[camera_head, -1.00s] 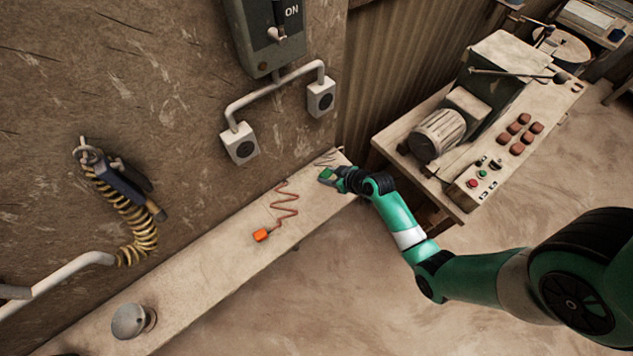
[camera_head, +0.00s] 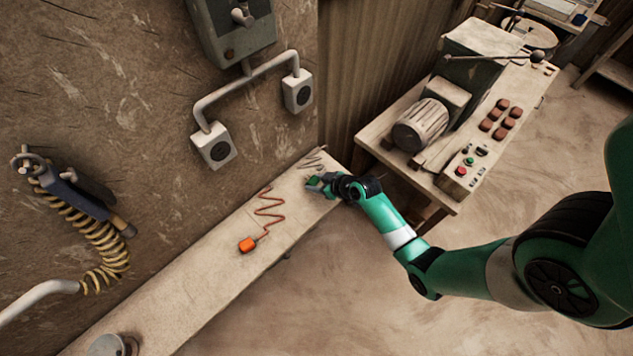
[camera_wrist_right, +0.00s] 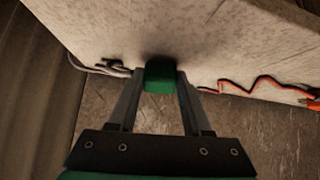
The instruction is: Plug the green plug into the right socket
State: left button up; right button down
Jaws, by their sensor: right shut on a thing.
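The green plug (camera_head: 315,182) is in my right gripper (camera_head: 318,184) over the right end of the bench. In the right wrist view the green plug (camera_wrist_right: 160,77) sits between the two fingertips of the right gripper (camera_wrist_right: 160,85), which is shut on it. A grey zigzag cord lies by the gripper. The right socket (camera_head: 298,91) is a pale box with a dark round face on the wall, above the gripper and apart from the plug. The left socket (camera_head: 214,146) is lower on the wall to its left. My left gripper is not in view.
An orange plug (camera_head: 247,245) with a zigzag orange cord lies on the bench (camera_head: 190,302). A switch box (camera_head: 232,30) with pipes is above the sockets. A coiled yellow hose (camera_head: 100,255) hangs at left. A machine table (camera_head: 440,190) stands to the right.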

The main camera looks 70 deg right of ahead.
jog(key=shift+c, duration=1.3)
grip_release()
jog(key=shift+r, duration=0.1)
jog(key=shift+p+v, duration=0.85)
jog(key=shift+p, duration=0.1)
jog(key=shift+d+p+v, duration=0.2)
jog(key=shift+p+v, duration=1.65)
jog(key=shift+v, duration=0.15)
jog(key=p+v, duration=0.1)
jog(key=v, duration=0.1)
jog(key=p+v, duration=0.2)
jog(key=v, duration=0.1)
jog(key=shift+s+d+f, duration=0.1)
jog(key=shift+s+f, duration=0.15)
